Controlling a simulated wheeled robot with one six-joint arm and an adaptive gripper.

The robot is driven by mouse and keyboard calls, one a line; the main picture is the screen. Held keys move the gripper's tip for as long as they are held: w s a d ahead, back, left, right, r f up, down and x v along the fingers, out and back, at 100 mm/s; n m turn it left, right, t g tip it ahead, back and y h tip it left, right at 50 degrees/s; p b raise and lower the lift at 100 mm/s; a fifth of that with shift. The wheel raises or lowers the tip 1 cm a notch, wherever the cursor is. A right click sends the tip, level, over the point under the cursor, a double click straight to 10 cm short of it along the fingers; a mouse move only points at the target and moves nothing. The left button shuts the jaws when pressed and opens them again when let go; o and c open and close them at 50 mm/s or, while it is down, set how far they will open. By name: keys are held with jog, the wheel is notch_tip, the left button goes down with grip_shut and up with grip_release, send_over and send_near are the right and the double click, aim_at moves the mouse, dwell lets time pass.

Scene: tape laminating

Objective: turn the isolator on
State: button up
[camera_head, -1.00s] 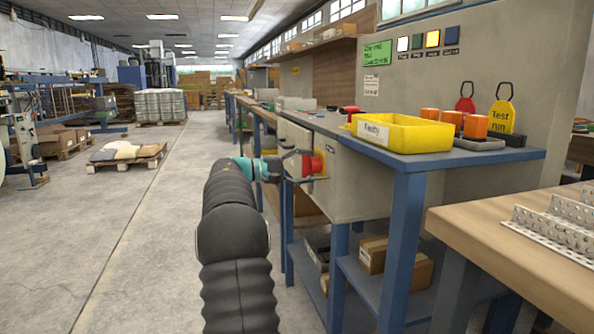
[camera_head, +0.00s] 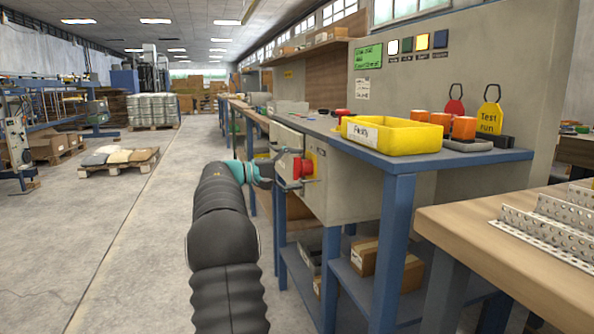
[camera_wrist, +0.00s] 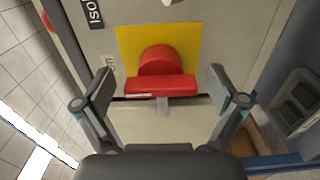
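The isolator is a red rotary handle (camera_wrist: 161,80) on a yellow plate (camera_wrist: 188,42), on the side of the grey cabinet. In the wrist view its grip bar lies crosswise in the picture. It also shows as a red knob in the head view (camera_head: 306,168). My gripper (camera_wrist: 161,90) is open, with one finger on each side of the red handle and visible gaps to both. The gripper also shows in the head view (camera_head: 291,171), right at the cabinet's side. A black label beginning "Iso" (camera_wrist: 93,13) is partly cut off.
A yellow bin marked "Faulty" (camera_head: 392,136) stands on the blue-edged bench (camera_head: 350,152). A wooden table (camera_head: 480,225) with perforated metal angles stands at the right. Cartons (camera_head: 365,256) lie on the shelf below.

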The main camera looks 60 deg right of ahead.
jog(key=v, duration=1.2)
jog(key=shift+w, duration=0.1)
dwell(0.4)
